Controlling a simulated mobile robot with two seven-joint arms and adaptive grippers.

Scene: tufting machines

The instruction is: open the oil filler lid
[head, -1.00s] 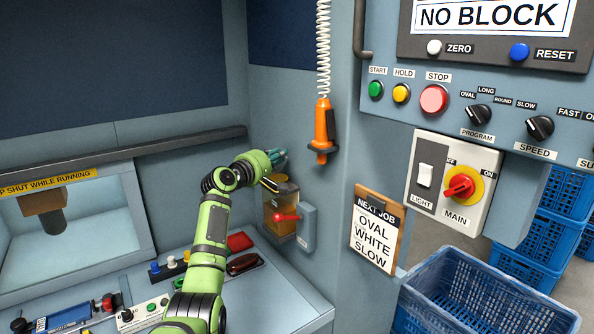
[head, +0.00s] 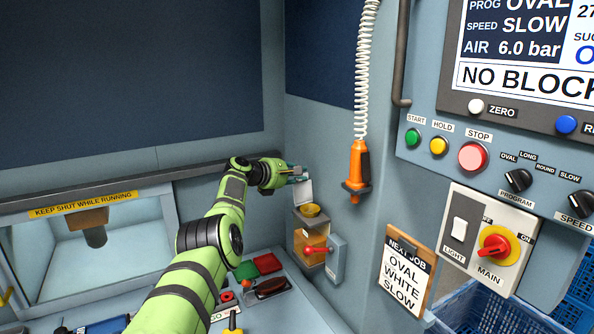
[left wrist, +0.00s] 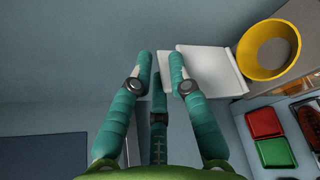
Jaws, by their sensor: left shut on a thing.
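The oil unit (head: 308,235) is a small box with an amber front on the wall. Its pale lid (head: 303,193) stands raised, about upright, behind a yellow round filler mouth (head: 310,210), which is uncovered. My left gripper (head: 298,173) is at the lid's top edge, shut on it. In the left wrist view the teal fingers (left wrist: 160,72) are on either side of the left part of the white lid (left wrist: 212,72). The yellow filler mouth (left wrist: 268,52) shows to the right, apart from the fingers. My right gripper is not in view.
An orange pendant (head: 356,172) hangs on a coiled cord to the right. Red and green blocks (head: 267,263) and a dark red-handled item lie on the bench below.

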